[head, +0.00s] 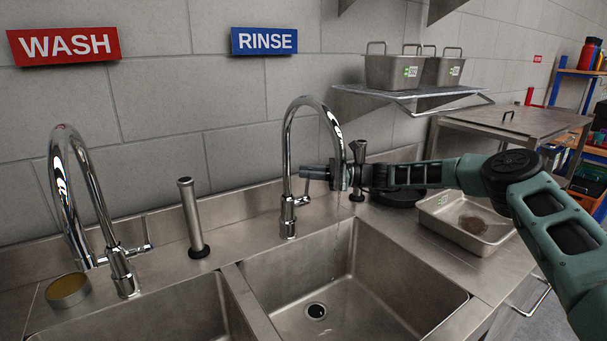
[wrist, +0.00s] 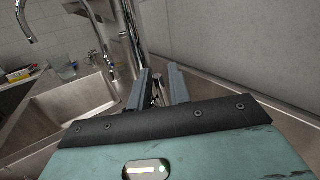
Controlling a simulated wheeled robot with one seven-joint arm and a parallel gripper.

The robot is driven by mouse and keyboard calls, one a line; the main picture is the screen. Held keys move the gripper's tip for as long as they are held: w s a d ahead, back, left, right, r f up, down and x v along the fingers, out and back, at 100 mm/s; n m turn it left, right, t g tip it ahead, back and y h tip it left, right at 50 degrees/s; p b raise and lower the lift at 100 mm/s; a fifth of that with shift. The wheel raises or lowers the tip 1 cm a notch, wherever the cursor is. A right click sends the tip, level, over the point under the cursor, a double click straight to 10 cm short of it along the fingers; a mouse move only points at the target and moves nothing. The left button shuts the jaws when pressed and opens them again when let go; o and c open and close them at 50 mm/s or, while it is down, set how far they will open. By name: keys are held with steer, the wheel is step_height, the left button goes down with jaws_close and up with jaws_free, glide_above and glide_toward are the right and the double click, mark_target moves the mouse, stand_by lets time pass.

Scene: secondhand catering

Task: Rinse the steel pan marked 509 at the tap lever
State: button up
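The rinse tap (head: 287,150) arches over the right sink under the blue RINSE sign. Its lever (head: 306,187) sticks up from the base of the tap. My gripper (head: 308,172) is at the lever's upper end; contact is unclear. In the wrist view the two fingers of my gripper (wrist: 160,82) stand apart, with a thin dark and shiny part between them, close to the tap column (wrist: 131,40). A steel pan (head: 440,222) with a green-edged label and a brown patch inside sits on the right drainboard. Its number is too small to read.
The right sink basin (head: 372,292) is empty, with a faint streak like water below the spout. Two lidded-looking steel containers (head: 393,72) stand on the wall shelf (head: 425,93). A wash tap (head: 62,180) and upright cylinder (head: 192,215) stand left. A dark round item (head: 400,197) lies behind my arm.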

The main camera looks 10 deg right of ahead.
steer(key=b+v, duration=0.3)
steer(key=v, duration=1.2)
steer(key=shift+s+d, duration=0.2)
steer(key=shift+d, duration=0.05)
